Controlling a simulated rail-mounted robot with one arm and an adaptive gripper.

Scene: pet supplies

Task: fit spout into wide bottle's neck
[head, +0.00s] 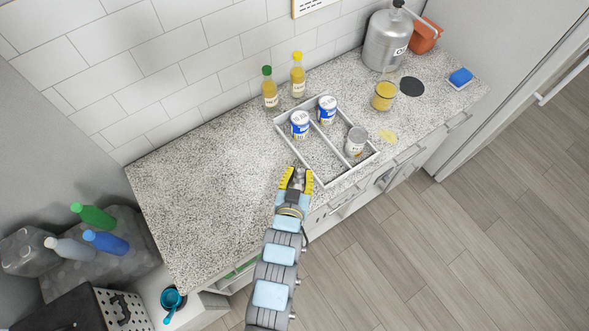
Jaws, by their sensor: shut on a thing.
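My gripper (297,179), with yellow fingers, is over the front part of the counter, at the near left corner of the white divided tray. It is shut on a small greyish thing (299,177) that is mostly hidden between the fingers; I cannot tell from this view whether it is the spout. No bottle is clearly the wide one. Two slim bottles of yellow liquid stand by the wall, one with a green cap (269,91) and one with a yellow cap (298,78).
The white tray (317,153) holds two blue-and-white cans (300,122) and a grey can (356,140). A jar of yellow stuff (384,96), a dark disc (411,87) and a blue sponge (460,77) are at right. The counter's left (205,180) is clear.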

